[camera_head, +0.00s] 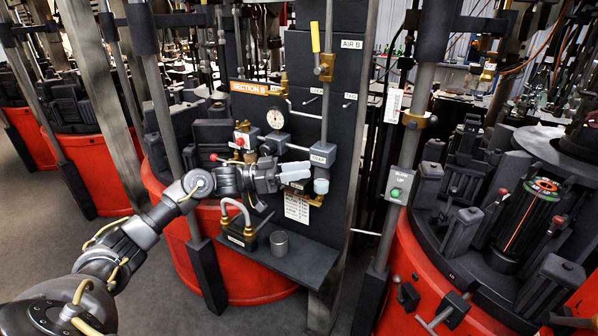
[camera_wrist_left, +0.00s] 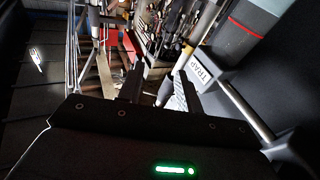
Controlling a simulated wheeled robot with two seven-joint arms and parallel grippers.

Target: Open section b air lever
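The section B air lever is a yellow handle (camera_head: 316,37) standing upright on a brass valve (camera_head: 326,67), beside the "AIR B" label (camera_head: 352,44) high on the dark panel (camera_head: 341,104). My left gripper (camera_head: 306,171) is well below it, in front of the lower panel near the trap block (camera_head: 322,154). In the left wrist view its two fingers (camera_wrist_left: 160,88) stand apart, with no held object visible between them. The "TRAP" label (camera_wrist_left: 201,73) shows just right of the fingers there. I cannot make out the air lever in that view. My right gripper is not in view.
A pressure gauge (camera_head: 275,119) and pipes stick out from the panel above my left gripper. A grey shelf (camera_head: 290,262) with a small cup (camera_head: 279,243) lies below. A grey post with a green button box (camera_head: 399,185) stands to the right.

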